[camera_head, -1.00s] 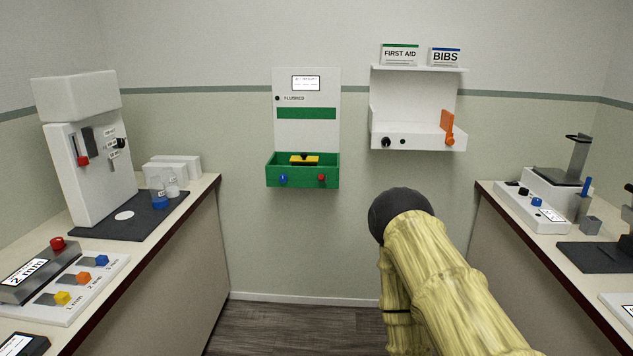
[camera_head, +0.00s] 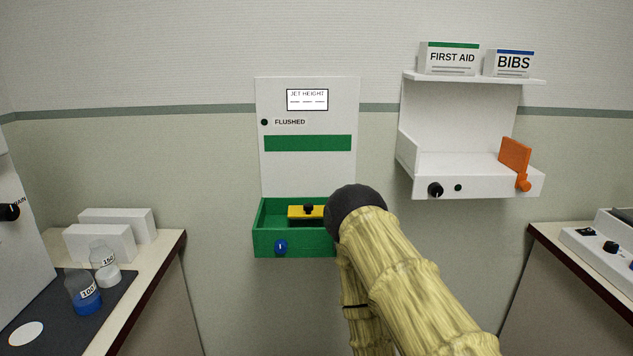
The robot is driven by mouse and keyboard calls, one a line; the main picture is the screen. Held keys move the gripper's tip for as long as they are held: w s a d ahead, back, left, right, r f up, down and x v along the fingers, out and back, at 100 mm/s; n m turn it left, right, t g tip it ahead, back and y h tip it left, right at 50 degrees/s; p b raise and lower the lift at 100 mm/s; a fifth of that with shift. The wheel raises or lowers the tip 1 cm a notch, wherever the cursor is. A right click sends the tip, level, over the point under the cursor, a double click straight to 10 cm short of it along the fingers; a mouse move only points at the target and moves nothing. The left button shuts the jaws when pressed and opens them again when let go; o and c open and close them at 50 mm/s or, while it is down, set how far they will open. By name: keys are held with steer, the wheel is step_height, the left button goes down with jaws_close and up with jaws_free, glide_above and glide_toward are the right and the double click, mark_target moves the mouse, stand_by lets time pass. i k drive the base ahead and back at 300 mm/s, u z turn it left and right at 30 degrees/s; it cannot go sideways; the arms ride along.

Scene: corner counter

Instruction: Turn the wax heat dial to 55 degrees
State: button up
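I cannot read a wax heat label or a 55 degree mark anywhere, so I cannot tell which dial is the wax heat dial. A black knob (camera_head: 610,247) sits on the white unit (camera_head: 590,246) on the right counter, which the picture edge cuts off. Another black knob (camera_head: 435,190) is on the front of the white wall shelf. A third black knob (camera_head: 9,212) is at the far left on a white machine. My yellow patterned arm with a dark rounded joint rises at lower centre right. My gripper does not show.
A white and green wall panel (camera_head: 308,172) reads JET HEIGHT and FLUSHED, with a green tray (camera_head: 292,243) below it. My arm covers the tray's right end. The left counter (camera_head: 150,250) holds bottles and white boxes (camera_head: 117,222). Open space lies between the counters.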

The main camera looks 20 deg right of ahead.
mark_target(609, 247)
steer(key=z, duration=0.55)
steer(key=i, duration=1.35)
steer(key=z, duration=0.95)
